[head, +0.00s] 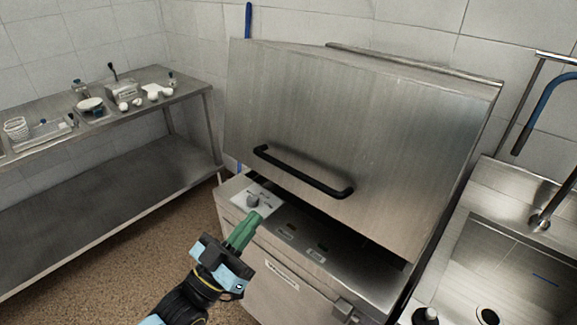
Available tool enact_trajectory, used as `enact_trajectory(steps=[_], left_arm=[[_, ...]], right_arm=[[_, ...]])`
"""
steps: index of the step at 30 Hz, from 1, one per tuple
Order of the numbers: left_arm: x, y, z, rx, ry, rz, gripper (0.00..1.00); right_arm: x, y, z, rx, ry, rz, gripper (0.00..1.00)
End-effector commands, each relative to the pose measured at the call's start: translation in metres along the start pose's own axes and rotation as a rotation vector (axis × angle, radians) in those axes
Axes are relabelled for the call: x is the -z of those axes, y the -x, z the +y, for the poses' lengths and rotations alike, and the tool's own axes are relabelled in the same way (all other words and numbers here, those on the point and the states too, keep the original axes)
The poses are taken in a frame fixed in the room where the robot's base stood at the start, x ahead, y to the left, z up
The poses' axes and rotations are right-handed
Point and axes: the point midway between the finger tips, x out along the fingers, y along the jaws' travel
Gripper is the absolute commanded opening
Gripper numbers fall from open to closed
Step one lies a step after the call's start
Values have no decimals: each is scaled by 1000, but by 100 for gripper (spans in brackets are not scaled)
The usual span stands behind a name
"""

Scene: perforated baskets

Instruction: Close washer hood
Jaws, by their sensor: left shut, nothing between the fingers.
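The washer hood (330,120) is a large brushed-metal cover with a black bar handle (302,172) low on its front. It stands partly raised, with a dark gap between its lower edge and the washer body (290,285). The washer's control panel (262,199) with a knob shows at the left of the gap. My left gripper (250,222) has green fingers and is shut and empty. It is in front of the panel, below and left of the handle, apart from the handle in the picture. My right gripper is out of view.
A steel sink (510,270) with a tap (541,215) stands to the right of the washer. A steel table (150,112) at the left holds cups, a plate and other small items. Brown floor (110,260) is clear between table and washer.

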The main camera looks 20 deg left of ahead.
Motion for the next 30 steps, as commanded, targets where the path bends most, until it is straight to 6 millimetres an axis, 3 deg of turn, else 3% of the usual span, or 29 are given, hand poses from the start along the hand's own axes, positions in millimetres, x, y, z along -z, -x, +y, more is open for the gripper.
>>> enact_trajectory(steps=[2,8,20,24,30], left_arm=[[10,-4,0,-5,2,33,0],[14,-24,0,-6,3,50,0],[18,-108,0,-7,3,48,0],[-8,-109,0,-5,4,43,0],[-21,-113,1,-6,3,43,0]], right_arm=[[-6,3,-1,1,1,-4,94],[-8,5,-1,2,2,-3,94],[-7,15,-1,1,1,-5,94],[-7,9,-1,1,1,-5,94],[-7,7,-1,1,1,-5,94]])
